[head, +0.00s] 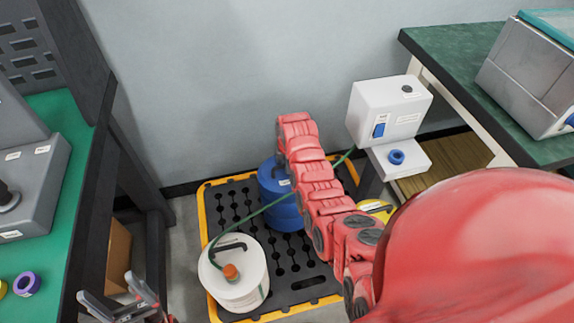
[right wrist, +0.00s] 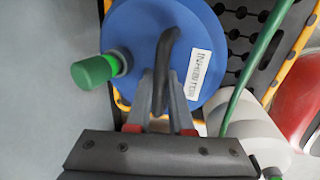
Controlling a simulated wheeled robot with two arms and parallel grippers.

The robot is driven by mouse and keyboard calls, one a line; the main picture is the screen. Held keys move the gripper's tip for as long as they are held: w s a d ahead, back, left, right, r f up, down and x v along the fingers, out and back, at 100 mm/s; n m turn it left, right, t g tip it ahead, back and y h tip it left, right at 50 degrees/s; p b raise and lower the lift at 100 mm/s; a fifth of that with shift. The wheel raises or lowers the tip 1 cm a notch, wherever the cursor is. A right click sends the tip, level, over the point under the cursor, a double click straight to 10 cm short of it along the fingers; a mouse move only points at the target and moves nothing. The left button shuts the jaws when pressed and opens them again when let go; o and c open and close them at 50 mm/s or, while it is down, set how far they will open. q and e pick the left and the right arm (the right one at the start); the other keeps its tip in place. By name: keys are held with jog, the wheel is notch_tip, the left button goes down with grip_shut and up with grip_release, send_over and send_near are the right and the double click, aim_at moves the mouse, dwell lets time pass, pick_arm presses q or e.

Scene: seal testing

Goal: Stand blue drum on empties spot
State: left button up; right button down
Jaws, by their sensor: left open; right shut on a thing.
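The blue drum (head: 284,216) is over the back of the black spill pallet (head: 300,284), partly hidden by my right arm. Whether it touches the pallet is unclear. In the right wrist view the blue drum (right wrist: 140,30) shows a dark handle, a green cap and an INHIBITOR label. My right gripper (right wrist: 166,75) is shut on its handle. My left gripper (head: 138,298) is open and empty at the bottom left, beside the green bench. A yellow round thing (head: 376,208) shows partly behind my right arm. I cannot tell which place is the empties spot.
A white drum (head: 240,280) with an orange cap stands at the pallet's front left. A green hose (head: 262,211) runs from it past the blue drum towards a white box unit (head: 388,110). Green benches (head: 50,225) flank both sides; a wall stands behind.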

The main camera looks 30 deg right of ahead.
jog(key=shift+r+t+p, duration=0.1)
jog(key=shift+t+p, duration=0.6)
jog(key=shift+p, duration=0.5)
jog(key=shift+h, duration=0.3)
jog(key=shift+t, duration=0.3)
jog(key=shift+t+p, duration=0.3)
jog(key=shift+p, duration=0.15)
jog(key=shift+t, duration=0.3)
jog(key=shift+t, duration=0.3)
jog(key=shift+f, duration=0.2)
